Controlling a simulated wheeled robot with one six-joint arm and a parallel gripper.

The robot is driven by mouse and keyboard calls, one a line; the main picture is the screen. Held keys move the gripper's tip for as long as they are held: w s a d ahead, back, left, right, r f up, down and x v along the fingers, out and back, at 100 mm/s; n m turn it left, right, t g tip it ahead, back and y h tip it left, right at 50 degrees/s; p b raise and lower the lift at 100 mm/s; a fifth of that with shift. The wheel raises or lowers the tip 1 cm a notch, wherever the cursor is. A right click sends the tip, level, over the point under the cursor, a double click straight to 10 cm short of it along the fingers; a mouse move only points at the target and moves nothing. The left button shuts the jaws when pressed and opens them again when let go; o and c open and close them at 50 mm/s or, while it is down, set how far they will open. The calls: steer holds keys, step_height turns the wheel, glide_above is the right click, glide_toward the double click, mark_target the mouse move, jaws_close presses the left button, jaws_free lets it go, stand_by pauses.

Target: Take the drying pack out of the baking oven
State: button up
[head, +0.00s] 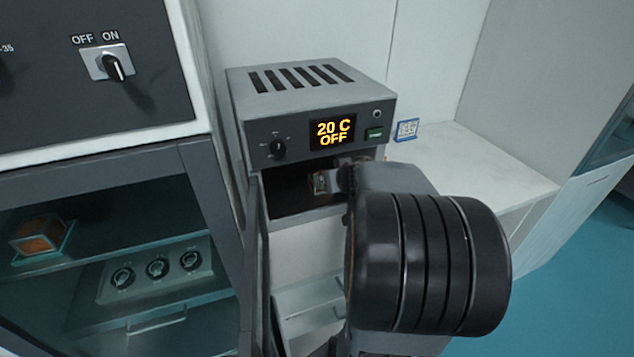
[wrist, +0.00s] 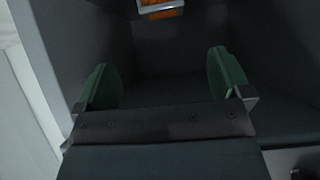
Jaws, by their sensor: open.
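The baking oven (head: 312,110) is a grey box with top vents and a display reading 20 C OFF. Its door (head: 262,265) stands open at the left of the opening. My gripper (wrist: 165,82) is inside the dark oven chamber, with its two green-padded fingers wide apart and nothing between them. The drying pack (wrist: 162,9), orange with a pale frame, shows at the top edge of the wrist view, beyond the fingertips and partly cut off. In the head view my arm covers the right part of the opening, and the pack cannot be made out clearly.
A cabinet at the left has a switch panel (head: 108,62) above and a glass front, with an orange block (head: 38,235) and a panel of knobs (head: 157,268) behind it. A small blue-framed card (head: 406,129) stands on the white bench (head: 480,175) right of the oven.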

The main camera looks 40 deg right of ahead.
steer(key=b+x, duration=0.1)
steer(key=x, duration=0.1)
steer(key=b+x, duration=0.1)
steer(key=x, duration=0.1)
steer(key=b+x, duration=0.1)
steer(key=x, duration=0.2)
steer(key=shift+a+f, duration=0.1)
steer(key=shift+a, duration=0.25)
steer(key=b+x, duration=0.2)
steer(key=x, duration=0.1)
steer(key=shift+w+d+f, duration=0.15)
steer(key=shift+w+f, duration=0.05)
steer(key=shift+f, duration=0.2)
steer(key=shift+b+x, duration=0.35)
steer(key=shift+x, duration=0.4)
steer(key=shift+w+r, duration=0.15)
steer(key=shift+r, duration=0.05)
steer(key=shift+c, duration=0.3)
steer(key=c, duration=1)
steer(key=shift+r, duration=0.1)
